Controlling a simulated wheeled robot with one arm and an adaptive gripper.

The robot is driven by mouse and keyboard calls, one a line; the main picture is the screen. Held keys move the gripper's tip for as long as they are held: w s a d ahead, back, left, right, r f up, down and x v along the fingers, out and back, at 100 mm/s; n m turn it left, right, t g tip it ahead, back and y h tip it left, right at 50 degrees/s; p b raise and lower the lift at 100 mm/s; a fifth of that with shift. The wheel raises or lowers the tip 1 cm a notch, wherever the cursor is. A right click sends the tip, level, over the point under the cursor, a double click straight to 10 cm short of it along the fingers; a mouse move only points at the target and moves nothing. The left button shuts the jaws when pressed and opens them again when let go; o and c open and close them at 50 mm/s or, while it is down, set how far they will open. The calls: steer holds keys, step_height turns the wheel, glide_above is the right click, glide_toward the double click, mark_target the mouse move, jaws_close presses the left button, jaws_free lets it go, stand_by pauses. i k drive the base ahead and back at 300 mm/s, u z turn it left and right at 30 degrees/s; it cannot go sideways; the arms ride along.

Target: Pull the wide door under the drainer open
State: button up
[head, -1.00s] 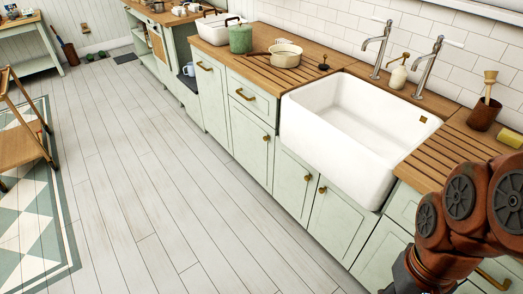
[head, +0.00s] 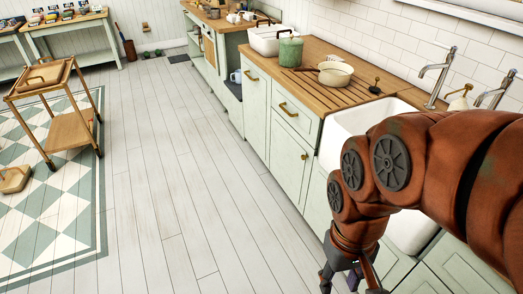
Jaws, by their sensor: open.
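The wide pale green door (head: 287,160) stands closed below a drawer (head: 293,111) under the grooved wooden drainer (head: 330,95), left of the sink. A small brass knob (head: 304,156) sits near its right edge. My gripper (head: 348,282) is low at the bottom of the head view, to the right of and nearer than the door. Its dark fingers are spread apart with nothing seen between them. The fingertips are partly cut off by the frame edge. My arm hides much of the sink and the cabinet fronts below it.
The white sink (head: 345,120) juts out beside the door. A green canister (head: 290,52) and a cream pan (head: 336,73) stand on the counter. The plank floor (head: 190,190) before the cabinets is clear. A wooden trolley (head: 70,130) stands on the checkered rug at left.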

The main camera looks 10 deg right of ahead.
mark_target(292, 157)
steer(key=u, duration=0.25)
steer(key=i, duration=0.95)
steer(key=z, duration=0.1)
